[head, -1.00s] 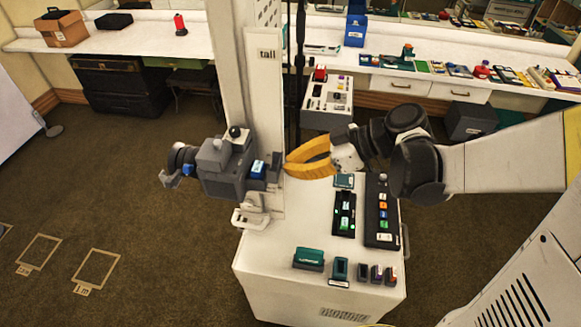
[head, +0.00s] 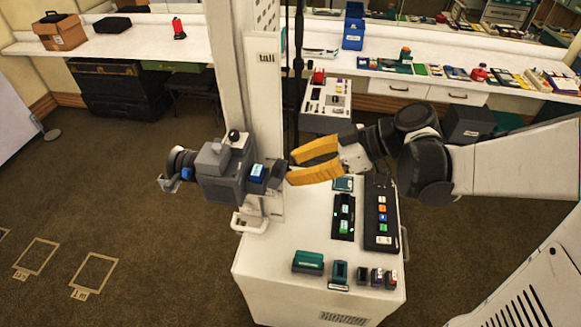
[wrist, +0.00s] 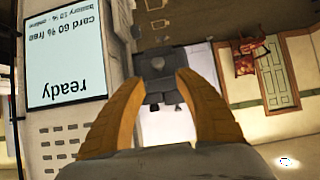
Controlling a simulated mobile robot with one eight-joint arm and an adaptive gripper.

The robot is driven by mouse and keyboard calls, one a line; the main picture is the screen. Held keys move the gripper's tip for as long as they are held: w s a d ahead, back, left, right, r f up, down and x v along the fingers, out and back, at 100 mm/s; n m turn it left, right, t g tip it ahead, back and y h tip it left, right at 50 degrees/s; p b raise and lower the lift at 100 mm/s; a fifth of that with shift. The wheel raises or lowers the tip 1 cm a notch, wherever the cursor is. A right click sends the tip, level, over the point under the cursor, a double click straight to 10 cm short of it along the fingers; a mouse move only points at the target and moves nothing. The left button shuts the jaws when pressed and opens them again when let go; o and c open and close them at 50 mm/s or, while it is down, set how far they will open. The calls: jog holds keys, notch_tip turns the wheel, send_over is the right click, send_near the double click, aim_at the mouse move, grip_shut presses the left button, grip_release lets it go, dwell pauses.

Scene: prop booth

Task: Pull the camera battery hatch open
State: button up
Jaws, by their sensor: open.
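The grey camera (head: 222,172) is mounted on the white upright column, its lens pointing left in the head view. A blue block (head: 258,172) shows on its right part, and a dark grey piece (head: 275,172) forms its right end; I cannot tell for sure whether that piece is the battery hatch. My gripper (head: 289,166), with yellow fingers, is open just right of that end. In the wrist view the camera's dark rear (wrist: 158,72) appears between and beyond the fingertips. No firm contact can be made out. Whether the hatch is ajar is too small to tell.
The white cabinet top (head: 300,225) below carries a black button panel (head: 382,215), a dark strip (head: 344,215) and several small battery-like blocks. A screen reading "ready" (wrist: 68,55) is on the left in the wrist view. The white column (head: 265,110) stands close behind the camera.

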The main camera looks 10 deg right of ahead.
jog(key=v, duration=1)
